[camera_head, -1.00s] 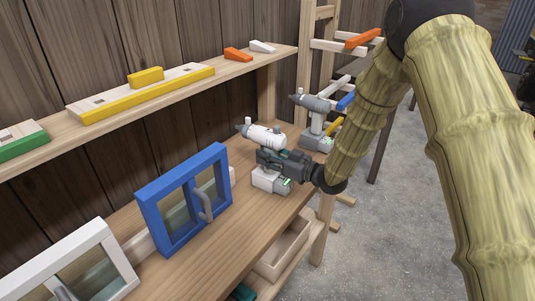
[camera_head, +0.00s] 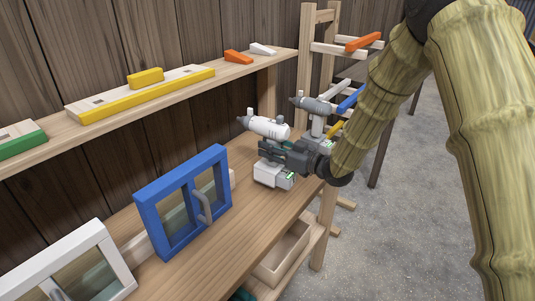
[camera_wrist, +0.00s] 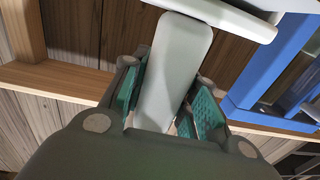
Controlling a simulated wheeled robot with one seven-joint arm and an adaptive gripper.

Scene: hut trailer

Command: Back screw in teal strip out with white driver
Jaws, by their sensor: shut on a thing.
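The white driver (camera_head: 265,127) is upright at the far end of the bench, its nose pointing left and its wide base below. My gripper (camera_head: 277,150) is shut around its handle, between body and base. In the wrist view, the pale handle (camera_wrist: 172,72) sits between the teal-padded fingers of my gripper (camera_wrist: 168,105). The base seems close above the bench; I cannot tell the gap. No teal strip with a back screw can be made out. A small teal thing (camera_head: 243,294) shows at the bottom edge, mostly cut off.
A grey driver (camera_head: 312,105) stands close behind on the right. A blue framed window (camera_head: 148,213) and a white one (camera_head: 108,248) stand on the bench (camera_head: 190,255). The shelf (camera_head: 190,88) above holds yellow, green, orange and white pieces. A wooden bin (camera_head: 290,243) sits below.

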